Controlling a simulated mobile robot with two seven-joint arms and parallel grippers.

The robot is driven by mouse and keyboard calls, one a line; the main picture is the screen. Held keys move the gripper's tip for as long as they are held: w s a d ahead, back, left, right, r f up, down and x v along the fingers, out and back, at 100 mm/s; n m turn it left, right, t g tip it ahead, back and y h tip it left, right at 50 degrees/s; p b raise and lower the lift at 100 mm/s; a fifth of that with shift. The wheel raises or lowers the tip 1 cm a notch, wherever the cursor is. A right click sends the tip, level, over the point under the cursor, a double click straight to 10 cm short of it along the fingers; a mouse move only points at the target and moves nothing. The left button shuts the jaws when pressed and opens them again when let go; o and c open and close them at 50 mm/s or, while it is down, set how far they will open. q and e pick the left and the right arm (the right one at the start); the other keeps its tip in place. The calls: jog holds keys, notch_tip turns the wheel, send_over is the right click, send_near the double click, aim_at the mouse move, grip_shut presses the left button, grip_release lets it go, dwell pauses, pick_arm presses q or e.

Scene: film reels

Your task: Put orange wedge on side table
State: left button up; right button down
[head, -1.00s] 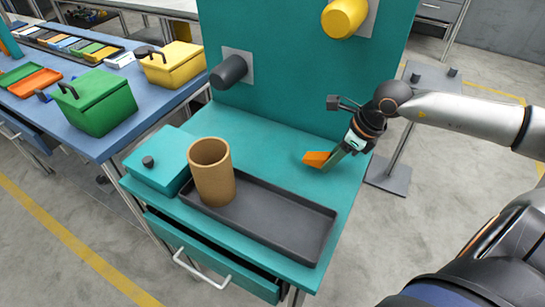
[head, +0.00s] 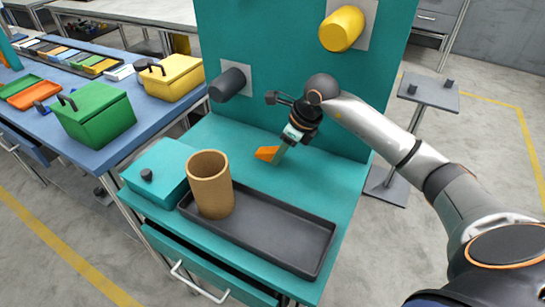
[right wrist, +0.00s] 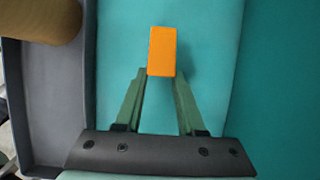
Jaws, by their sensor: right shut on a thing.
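The orange wedge (head: 266,153) is between the fingertips of my right gripper (head: 276,157), which is shut on it. They are over the back of the teal workbench (head: 335,185), near its upright panel; the gap below the wedge is hard to judge. In the right wrist view the wedge (right wrist: 162,50) sticks out past the green fingertips (right wrist: 160,76) above the teal top. A small grey side table (head: 430,92) with two short dark pegs stands at the right, beyond the panel. My left gripper is not in view.
A black tray (head: 285,236) lies along the bench front, with a brown cylinder (head: 211,185) at its left end. A teal box (head: 150,172) is beside it. Dark (head: 227,84) and yellow (head: 341,29) cylinders stick out from the teal panel (head: 270,50).

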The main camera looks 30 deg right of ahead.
jog(key=shift+w+a+f, duration=0.1)
jog(key=shift+w+a, duration=0.25)
jog(key=shift+w, duration=0.2)
jog(key=shift+w+a, duration=0.3)
jog(key=shift+w, duration=0.25)
jog(key=shift+f, duration=1.7)
jog(key=c, duration=0.5)
grip_release()
jog(key=v, duration=0.7)
jog(key=shift+r, duration=0.25)
jog(key=shift+s+d, duration=0.15)
